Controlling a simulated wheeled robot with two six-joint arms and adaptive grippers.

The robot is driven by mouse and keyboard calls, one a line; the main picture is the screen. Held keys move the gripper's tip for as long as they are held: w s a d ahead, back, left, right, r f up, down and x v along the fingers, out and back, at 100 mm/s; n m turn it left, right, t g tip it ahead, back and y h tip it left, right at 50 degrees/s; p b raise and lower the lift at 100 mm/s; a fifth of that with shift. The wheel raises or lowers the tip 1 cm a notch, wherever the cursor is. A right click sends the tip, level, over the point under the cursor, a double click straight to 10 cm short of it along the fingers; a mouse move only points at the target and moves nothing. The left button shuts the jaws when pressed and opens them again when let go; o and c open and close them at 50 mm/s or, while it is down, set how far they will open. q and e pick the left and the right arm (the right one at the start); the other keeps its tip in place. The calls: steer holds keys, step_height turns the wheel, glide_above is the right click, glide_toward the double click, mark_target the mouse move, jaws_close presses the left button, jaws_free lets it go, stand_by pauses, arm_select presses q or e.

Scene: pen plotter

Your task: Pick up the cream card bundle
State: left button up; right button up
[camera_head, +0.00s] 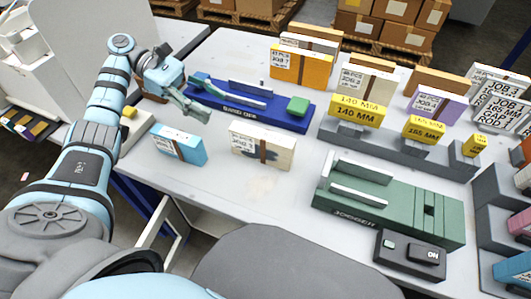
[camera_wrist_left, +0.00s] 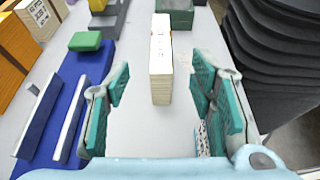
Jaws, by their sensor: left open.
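The cream card bundle (camera_head: 263,148) stands upright on the pale table in front of the blue banding device, with a brown band and a printed label. In the left wrist view the bundle (camera_wrist_left: 161,62) stands ahead, between the lines of the two fingers and beyond their tips. My left gripper (camera_head: 186,96) is open and empty, over the left end of the blue device and to the left of the bundle. Its teal-padded fingers (camera_wrist_left: 160,94) are spread wide in the wrist view. My right gripper is not in view.
A light-blue bundle (camera_head: 178,144) stands left of the cream one. The blue device (camera_head: 250,117) carries a green block (camera_head: 298,106). A green jogger (camera_head: 390,205) lies to the right. Another cream bundle (camera_head: 366,82) stands behind the yellow 140 MM block (camera_head: 357,110).

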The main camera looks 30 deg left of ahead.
mark_target(261, 133)
arm_select(q)
steer(key=p+x, duration=0.1)
steer(key=x, duration=1.3)
steer(key=shift+s+d, duration=0.15)
steer(key=shift+d, duration=0.05)
steer(key=shift+a, duration=0.1)
steer(key=c, duration=1.1)
jaws_close()
